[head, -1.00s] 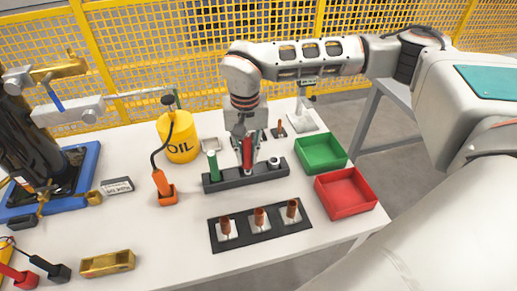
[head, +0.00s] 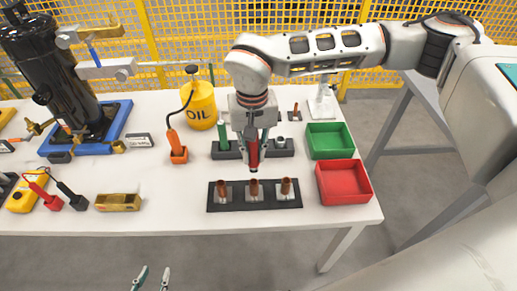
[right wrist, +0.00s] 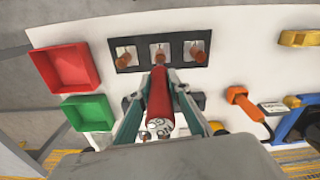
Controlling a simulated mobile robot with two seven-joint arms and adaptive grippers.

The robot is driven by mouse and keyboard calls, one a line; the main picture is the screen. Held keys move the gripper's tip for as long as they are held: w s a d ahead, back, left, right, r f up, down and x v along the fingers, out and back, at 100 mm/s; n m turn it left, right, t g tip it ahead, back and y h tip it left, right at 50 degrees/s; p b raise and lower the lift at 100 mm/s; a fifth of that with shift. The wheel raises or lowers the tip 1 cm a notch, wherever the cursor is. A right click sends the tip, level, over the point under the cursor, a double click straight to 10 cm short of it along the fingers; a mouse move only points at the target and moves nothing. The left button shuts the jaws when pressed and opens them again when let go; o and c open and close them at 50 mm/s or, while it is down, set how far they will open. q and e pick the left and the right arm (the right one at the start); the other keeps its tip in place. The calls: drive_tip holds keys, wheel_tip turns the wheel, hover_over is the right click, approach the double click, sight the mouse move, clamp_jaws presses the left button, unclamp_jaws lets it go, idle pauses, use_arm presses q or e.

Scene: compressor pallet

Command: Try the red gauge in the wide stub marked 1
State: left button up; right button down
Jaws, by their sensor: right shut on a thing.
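My right gripper (head: 251,160) is shut on the red gauge (head: 253,148), which points down just behind the middle of the stub board (head: 212,206). In the right wrist view the red gauge (right wrist: 159,95) sits between the two fingers, its far end close to the middle stub (right wrist: 158,57). The board bears three copper stubs: left (head: 222,188), middle (head: 254,188) and right (head: 286,187). I cannot read their marks or tell which is widest. Contact with a stub does not show. My left gripper (head: 153,279) is open and empty at the bottom edge, in front of the table.
The dark gauge rack (head: 285,152) behind holds a green gauge (head: 223,133). A green tray (head: 328,142) and red tray (head: 343,183) stand to the right. An orange tool (head: 177,145), oil can (head: 201,108) and brass block (head: 118,202) are to the left.

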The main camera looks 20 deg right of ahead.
sight(253, 160)
idle(0.4)
drive_tip(key=shift+f+b, duration=1.2)
drive_tip(key=shift+f, duration=1.25)
drive_tip(key=shift+p, duration=0.3)
drive_tip(key=shift+f+b, duration=0.3)
drive_tip(key=shift+f, duration=0.25)
idle(0.3)
drive_tip(key=shift+f, duration=0.1)
idle(1.6)
drive_tip(key=shift+r+p, duration=1.2)
drive_tip(key=shift+r, duration=0.4)
